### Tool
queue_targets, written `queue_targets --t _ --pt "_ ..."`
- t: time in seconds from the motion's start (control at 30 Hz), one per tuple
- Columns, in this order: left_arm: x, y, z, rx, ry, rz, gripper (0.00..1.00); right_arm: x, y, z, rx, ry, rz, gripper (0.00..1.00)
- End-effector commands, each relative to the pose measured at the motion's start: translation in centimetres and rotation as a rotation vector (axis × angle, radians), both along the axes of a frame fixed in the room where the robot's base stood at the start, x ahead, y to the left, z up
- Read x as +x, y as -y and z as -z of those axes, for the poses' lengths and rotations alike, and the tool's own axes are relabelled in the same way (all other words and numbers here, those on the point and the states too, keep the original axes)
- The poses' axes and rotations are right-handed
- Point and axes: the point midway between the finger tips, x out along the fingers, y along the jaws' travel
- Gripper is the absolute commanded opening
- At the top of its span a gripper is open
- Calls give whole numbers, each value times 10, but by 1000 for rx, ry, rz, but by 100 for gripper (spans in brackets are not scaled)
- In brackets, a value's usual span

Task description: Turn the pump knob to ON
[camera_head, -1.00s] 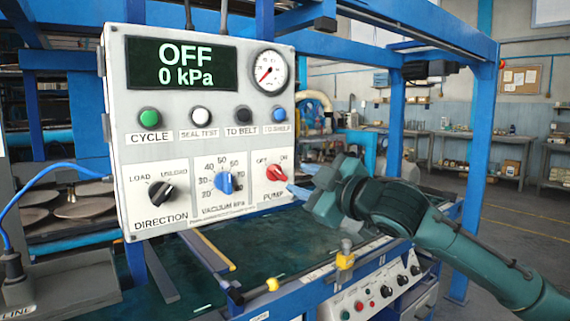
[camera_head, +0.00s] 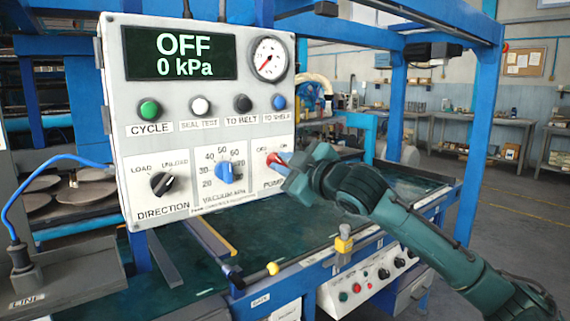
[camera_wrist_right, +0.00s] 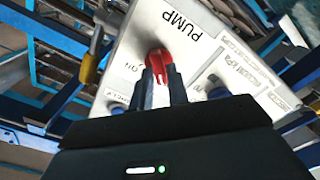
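The red pump knob (camera_head: 273,159) is at the lower right of the white control panel, between the OFF and ON marks. The display (camera_head: 181,54) reads OFF and 0 kPa. My right gripper (camera_head: 284,163) is at the knob and partly hides it and the PUMP label. In the right wrist view, the red knob (camera_wrist_right: 157,60) lies between the two dark fingers of my right gripper (camera_wrist_right: 161,82), one on each side. The gap is narrow; whether both fingers press on the knob is unclear. My left gripper is not in view.
The blue vacuum knob (camera_head: 224,172) and black direction knob (camera_head: 162,184) sit left of the pump knob. Several push buttons and a gauge (camera_head: 269,59) are above.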

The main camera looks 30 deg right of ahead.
Motion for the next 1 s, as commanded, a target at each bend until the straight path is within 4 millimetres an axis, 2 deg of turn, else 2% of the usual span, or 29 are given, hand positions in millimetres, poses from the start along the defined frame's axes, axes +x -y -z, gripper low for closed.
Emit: queue_targets --t 0.03,0.2,0.67,1.0 --pt "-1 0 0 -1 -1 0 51 0 0 0 0 0 0 12" --pt "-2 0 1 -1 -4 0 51 0 0 0 0 0 0 0" --pt "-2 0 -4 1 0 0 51 0 0 0 56 -6 0 0" --pt "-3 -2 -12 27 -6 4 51 0 1 -2 302 -27 0 0"
